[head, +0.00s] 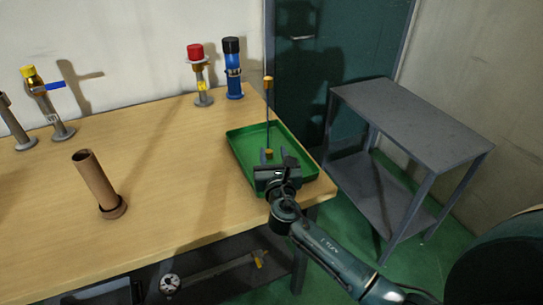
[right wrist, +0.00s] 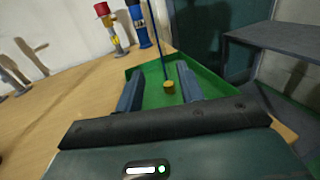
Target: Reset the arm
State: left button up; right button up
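My right gripper (head: 274,160) is over the green tray (head: 245,160) at the right end of the wooden table. In the right wrist view its two fingers are spread apart, with nothing gripped between them. A thin dark rod with a yellow top (head: 268,78) and a yellow foot (head: 269,153) stands upright in the tray. The yellow foot (right wrist: 169,86) shows between the fingers in the right wrist view, apparently just beyond them. My right arm reaches in from the lower right. My left gripper is not in view.
On the wooden table (head: 180,165) stand a brown tube (head: 96,182), a red-topped valve (head: 200,75), a blue-and-black cylinder (head: 233,70) and a yellow-topped valve (head: 45,100). A grey shelf table (head: 415,115) stands at the right. The table's middle is clear.

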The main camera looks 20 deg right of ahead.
dwell(0.5)
jog(key=s+d+f+m+g, duration=0.2)
jog(key=s+f+m+g, duration=0.2)
jog(key=s+m, duration=0.55)
jog(key=s+d+f+m+g, duration=0.1)
jog(key=s+f+m+g, duration=0.4)
jog(key=s+m, duration=0.5)
jog(key=s+a+m+g+y, duration=0.2)
jog(key=s+m, duration=0.4)
jog(key=s, duration=0.2)
jog(key=s+a+m+g+y, duration=0.3)
jog(key=s+m, duration=0.3)
jog(key=s, duration=0.1)
jog(key=w+a+f+n+t+y, duration=0.1)
jog(key=w+a+f+t+y, duration=0.2)
jog(key=w+a+f+t, duration=0.2)
jog(key=shift+w+a+f+t, duration=0.4)
jog(key=shift+w+a+t, duration=0.15)
jog(key=shift+t, duration=0.55)
